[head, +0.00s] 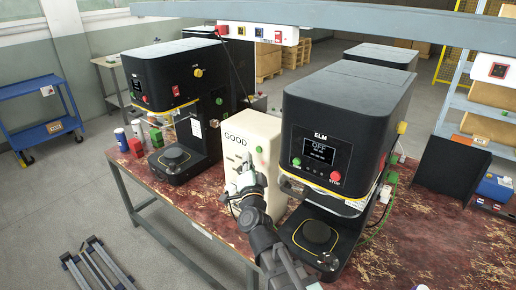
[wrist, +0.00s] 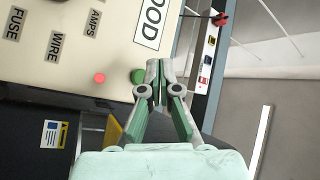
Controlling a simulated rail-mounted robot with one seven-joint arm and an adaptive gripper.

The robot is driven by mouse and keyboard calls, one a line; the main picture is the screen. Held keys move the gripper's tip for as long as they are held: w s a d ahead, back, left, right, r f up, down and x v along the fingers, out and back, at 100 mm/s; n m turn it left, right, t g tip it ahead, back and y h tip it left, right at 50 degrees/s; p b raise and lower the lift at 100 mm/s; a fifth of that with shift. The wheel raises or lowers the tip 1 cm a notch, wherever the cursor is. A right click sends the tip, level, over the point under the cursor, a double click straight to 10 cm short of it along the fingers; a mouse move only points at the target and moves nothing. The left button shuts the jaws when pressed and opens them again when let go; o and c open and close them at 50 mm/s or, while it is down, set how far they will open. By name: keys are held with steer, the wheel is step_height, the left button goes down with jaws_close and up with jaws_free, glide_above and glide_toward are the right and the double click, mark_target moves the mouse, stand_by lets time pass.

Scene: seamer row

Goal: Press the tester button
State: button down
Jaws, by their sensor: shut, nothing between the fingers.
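The tester is a cream box (head: 262,130) with a GOOD label, standing on the red worn bench between two black machines. In the wrist view its face (wrist: 105,50) carries FUSE, WIRE and AMPS labels, a red round spot (wrist: 99,78) and a green round button (wrist: 137,76). A green spot (head: 259,149) also shows on the box in the head view. My gripper (wrist: 157,66) is shut and empty, its fingertips just beside the green button in the wrist view and partly overlapping it. I cannot tell whether they touch. In the head view my gripper (head: 244,172) is in front of the box.
A black ELM machine (head: 345,120) with a screen reading OFF stands close to the right of the box. Another black machine (head: 170,80) stands to the left. A blue cart (head: 40,110) stands beyond.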

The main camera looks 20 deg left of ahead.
steer(key=s, duration=0.1)
steer(key=s+a+p, duration=0.1)
steer(key=shift+s, duration=0.35)
steer(key=shift+a, duration=0.1)
